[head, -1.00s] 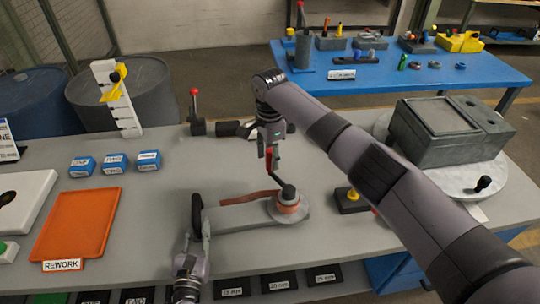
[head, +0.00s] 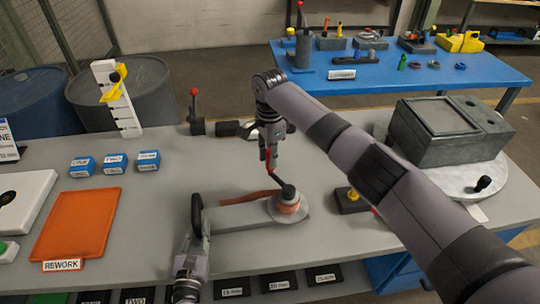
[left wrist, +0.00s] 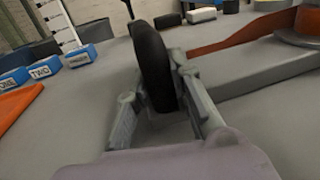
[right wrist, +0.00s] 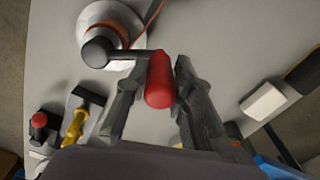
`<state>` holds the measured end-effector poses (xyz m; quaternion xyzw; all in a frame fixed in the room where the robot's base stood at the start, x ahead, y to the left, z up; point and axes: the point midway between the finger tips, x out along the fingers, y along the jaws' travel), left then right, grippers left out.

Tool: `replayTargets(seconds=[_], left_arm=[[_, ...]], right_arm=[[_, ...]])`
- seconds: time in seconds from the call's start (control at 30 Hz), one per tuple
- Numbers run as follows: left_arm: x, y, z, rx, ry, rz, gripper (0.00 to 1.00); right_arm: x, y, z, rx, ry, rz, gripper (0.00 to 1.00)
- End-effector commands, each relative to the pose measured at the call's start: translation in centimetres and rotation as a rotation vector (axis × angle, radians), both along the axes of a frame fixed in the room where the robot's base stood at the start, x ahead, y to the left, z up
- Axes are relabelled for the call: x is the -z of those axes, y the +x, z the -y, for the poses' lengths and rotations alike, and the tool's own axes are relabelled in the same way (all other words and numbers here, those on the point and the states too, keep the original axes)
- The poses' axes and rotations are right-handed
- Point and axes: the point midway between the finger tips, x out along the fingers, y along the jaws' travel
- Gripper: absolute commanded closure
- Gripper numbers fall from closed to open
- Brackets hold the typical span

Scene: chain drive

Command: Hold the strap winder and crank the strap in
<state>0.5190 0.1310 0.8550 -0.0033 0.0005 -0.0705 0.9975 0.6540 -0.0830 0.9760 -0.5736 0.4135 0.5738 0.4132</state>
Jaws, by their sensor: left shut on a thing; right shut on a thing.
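The strap winder (head: 245,219) lies on the grey bench, a flat grey body with a round spool (head: 287,207) at its right end. My left gripper (head: 195,232) is shut on the winder's black grip (head: 197,213), which stands up between the fingers in the left wrist view (left wrist: 152,65). An orange-brown strap (head: 245,198) runs left from the spool, partly wound on it. A black crank arm (head: 278,182) joins the spool's hub to a red crank knob (right wrist: 160,80). My right gripper (head: 268,158) is shut on that knob, with the crank pointing toward the back left.
An orange tray (head: 72,225) and blue labelled blocks (head: 115,164) lie to the left. A black block with a yellow knob (head: 352,201) stands right of the spool. A grey machine (head: 450,135) on a round plate is further right. The bench in front of the winder is clear.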

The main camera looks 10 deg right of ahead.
Motion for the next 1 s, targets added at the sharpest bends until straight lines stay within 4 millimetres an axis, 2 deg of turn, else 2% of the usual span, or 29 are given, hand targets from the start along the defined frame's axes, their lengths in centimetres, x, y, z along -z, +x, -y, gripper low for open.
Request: replayTargets(seconds=[0.57, 0.77, 1.0], left_arm=[[0.1, -0.1, 0.1, 0.002, -0.001, -0.002, 1.00], [0.0, -0.1, 0.1, 0.002, -0.001, -0.001, 1.00], [0.1, 0.0, 0.1, 0.001, -0.001, -0.002, 1.00]], right_arm=[[-0.1, 0.2, 0.2, 0.024, 0.000, 0.003, 1.00], [0.0, 0.5, 0.9, 0.115, 0.002, 0.001, 1.00], [0.0, 1.0, 2.4, 0.310, 0.004, 0.002, 1.00]])
